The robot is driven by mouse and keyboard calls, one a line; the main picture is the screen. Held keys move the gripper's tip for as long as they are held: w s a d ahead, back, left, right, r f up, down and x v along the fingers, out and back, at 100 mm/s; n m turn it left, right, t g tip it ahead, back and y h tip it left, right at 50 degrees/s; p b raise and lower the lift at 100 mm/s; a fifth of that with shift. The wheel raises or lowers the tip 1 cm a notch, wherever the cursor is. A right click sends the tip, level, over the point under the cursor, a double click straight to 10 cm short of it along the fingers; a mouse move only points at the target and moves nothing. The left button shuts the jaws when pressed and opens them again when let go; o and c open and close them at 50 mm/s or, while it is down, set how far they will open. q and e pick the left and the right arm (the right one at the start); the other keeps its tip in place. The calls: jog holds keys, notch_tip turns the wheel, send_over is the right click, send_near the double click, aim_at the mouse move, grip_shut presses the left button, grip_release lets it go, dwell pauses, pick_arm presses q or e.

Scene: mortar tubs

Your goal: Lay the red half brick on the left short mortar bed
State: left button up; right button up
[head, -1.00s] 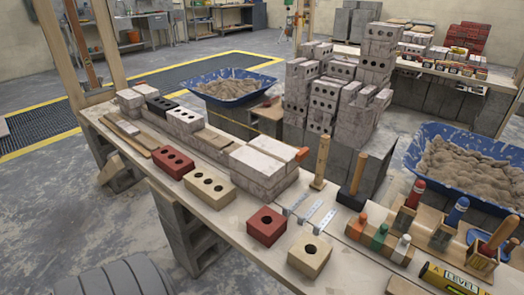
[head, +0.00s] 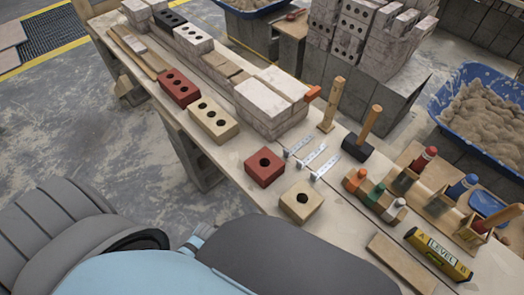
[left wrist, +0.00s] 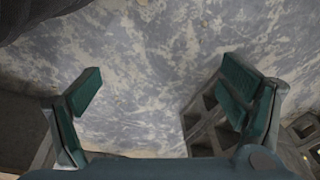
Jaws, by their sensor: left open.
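The red half brick (head: 264,167), with one round hole, lies on the bench near its front edge, left of a tan half brick (head: 301,202). Behind it runs a low brick wall; brownish mortar (head: 222,63) shows on its top in a gap between white bricks. I cannot clearly tell where one short bed ends and another begins. My left gripper (left wrist: 163,95) is open and empty in the left wrist view, over grey floor, with block openings at the right. It is not seen in the head view, where only my arm shows at the bottom. My right gripper is not in view.
A long red brick (head: 179,87) and a long tan brick (head: 213,121) lie left of the half bricks. A blue mortar tub (head: 480,115) stands behind.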

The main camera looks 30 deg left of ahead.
pick_arm(q)
jog(key=w+r+n+p, duration=0.1)
jog(key=w+r+p, duration=0.2)
jog(key=r, duration=0.6)
jog(key=w+d+r+n+p, duration=0.1)
jog(key=w+r+p, duration=0.15)
jog(key=r, duration=0.55)
jog(key=w+r+n+p, duration=0.15)
jog(key=w+r, duration=0.25)
jog(key=r, duration=0.5)
notch_tip(320, 180, up, 8)
jog(key=n+g+h+p, duration=0.1)
jog(key=n+g, duration=0.1)
jog(key=n, duration=0.7)
send_over(265, 162)
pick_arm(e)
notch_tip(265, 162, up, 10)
pick_arm(q)
notch_tip(265, 162, down, 13)
jog(key=b, duration=0.6)
jog(key=shift+s, duration=0.1)
jog(key=shift+f, duration=0.25)
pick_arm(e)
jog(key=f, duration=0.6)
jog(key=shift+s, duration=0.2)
